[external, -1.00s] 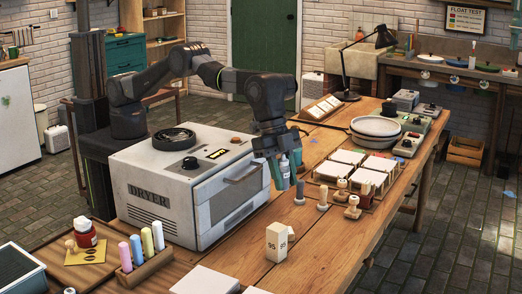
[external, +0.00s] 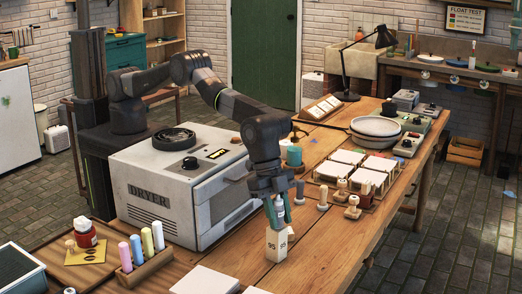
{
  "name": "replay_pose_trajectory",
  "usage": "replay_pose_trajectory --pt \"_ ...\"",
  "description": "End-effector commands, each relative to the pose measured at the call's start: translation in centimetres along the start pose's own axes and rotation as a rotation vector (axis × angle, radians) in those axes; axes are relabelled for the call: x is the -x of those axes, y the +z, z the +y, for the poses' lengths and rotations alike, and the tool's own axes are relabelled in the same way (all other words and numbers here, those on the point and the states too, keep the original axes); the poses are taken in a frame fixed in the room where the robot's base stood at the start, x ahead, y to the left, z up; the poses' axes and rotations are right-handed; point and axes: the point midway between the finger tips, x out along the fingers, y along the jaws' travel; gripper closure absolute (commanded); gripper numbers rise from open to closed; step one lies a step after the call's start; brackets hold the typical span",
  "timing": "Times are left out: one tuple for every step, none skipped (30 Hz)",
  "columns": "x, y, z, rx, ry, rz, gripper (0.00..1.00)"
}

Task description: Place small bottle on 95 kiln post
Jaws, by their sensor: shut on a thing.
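The kiln post (external: 276,246) is a small cream block marked 95, standing upright near the front of the wooden table. My gripper (external: 277,212) points down directly over it and is shut on the small bottle (external: 279,205). The bottle is pale and upright, partly covered by the teal fingers. Its lower end is at the top of the post; I cannot tell whether they touch.
The white dryer (external: 185,185) stands left of my gripper. Several stamps with round knobs (external: 323,195) and white tiles (external: 348,157) are to the right. A rack of coloured sticks (external: 147,268) is at front left.

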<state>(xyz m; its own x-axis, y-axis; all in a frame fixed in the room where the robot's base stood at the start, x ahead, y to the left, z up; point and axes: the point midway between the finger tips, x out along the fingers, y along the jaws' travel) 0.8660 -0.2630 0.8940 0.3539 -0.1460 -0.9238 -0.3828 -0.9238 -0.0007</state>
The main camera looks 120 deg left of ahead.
Motion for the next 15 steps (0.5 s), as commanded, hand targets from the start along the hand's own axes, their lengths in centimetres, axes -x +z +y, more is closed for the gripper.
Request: replay_pose_trajectory --pt "0.00 -0.01 0.00 0.000 0.000 0.000 0.94" --pt "0.00 -0.01 0.00 0.000 0.000 0.000 0.94" --pt "-0.05 0.02 0.00 0.000 0.000 0.000 0.94" --pt "-0.15 0.06 0.00 0.000 0.000 0.000 0.94" --pt "-0.27 0.11 0.00 0.000 0.000 0.000 0.94" --pt "-0.41 0.17 0.00 0.000 0.000 0.000 0.94" --pt "-0.30 0.12 0.00 0.000 0.000 0.000 0.67" --pt "-0.25 0.10 0.00 0.000 0.000 0.000 0.61" --pt "-0.25 0.10 0.00 0.000 0.000 0.000 0.53" --pt "-0.25 0.10 0.00 0.000 0.000 0.000 0.49" --pt "-0.25 0.10 0.00 0.000 0.000 0.000 0.49" --pt "-0.25 0.10 0.00 0.000 0.000 0.000 0.49" --pt "-0.24 0.10 0.00 0.000 0.000 0.000 0.49" --pt "-0.24 0.10 0.00 0.000 0.000 0.000 0.49" --pt "-0.24 0.10 0.00 0.000 0.000 0.000 0.49"
